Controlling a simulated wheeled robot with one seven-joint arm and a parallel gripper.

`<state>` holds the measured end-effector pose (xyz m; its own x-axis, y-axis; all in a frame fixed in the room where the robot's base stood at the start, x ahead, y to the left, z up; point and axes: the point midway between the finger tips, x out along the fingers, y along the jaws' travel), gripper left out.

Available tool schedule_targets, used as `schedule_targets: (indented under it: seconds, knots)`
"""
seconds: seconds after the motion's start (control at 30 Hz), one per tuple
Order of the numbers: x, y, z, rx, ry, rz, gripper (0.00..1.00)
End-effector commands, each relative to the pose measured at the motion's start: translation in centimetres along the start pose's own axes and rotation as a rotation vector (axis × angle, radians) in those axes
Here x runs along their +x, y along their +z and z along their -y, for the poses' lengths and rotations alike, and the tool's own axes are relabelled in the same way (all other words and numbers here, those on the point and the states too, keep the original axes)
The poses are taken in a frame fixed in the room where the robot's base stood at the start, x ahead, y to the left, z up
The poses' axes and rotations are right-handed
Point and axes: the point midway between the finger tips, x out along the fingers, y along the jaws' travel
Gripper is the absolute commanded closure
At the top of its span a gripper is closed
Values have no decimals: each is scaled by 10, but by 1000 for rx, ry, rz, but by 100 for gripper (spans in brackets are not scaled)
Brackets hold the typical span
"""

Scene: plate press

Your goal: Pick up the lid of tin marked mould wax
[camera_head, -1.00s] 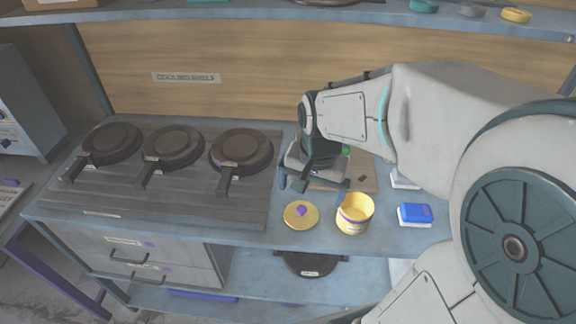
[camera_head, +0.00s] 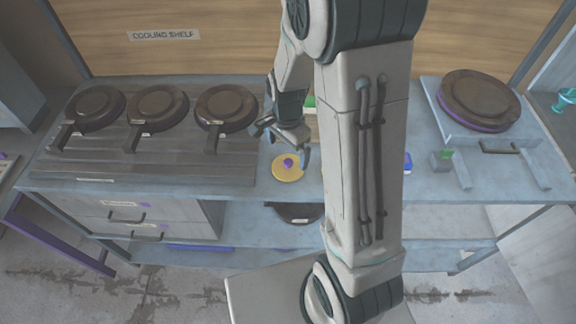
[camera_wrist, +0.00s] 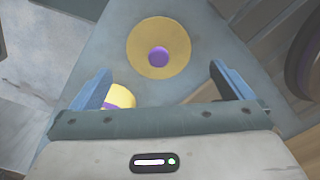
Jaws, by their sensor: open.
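The lid (camera_head: 288,168) is a round yellow disc with a purple knob, lying flat on the bench just right of the pan rack. In the wrist view the lid (camera_wrist: 158,48) lies ahead, between and beyond the two blue fingers. My gripper (camera_head: 284,140) is open and empty, a little above and behind the lid, not touching it. The yellow tin (camera_wrist: 118,97) with a purple band shows partly behind the left finger in the wrist view. In the head view my arm hides the tin, and no tin marking is readable now.
Several dark pans (camera_head: 157,106) with handles sit on the rack at left. A blue block (camera_head: 408,162) shows just right of my arm. The bench in front of the lid is narrow.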

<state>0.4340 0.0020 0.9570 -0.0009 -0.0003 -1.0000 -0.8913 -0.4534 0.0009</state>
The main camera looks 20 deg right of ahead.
Motion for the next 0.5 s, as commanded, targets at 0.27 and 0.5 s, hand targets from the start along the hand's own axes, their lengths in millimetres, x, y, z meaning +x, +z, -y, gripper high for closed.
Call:
schedule_targets:
  seconds: [0.27, 0.5]
  knots:
    - [16, 0, -1, 1, 3, 1, 0]
    - [46, -1, -3, 0, 3, 2, 0]
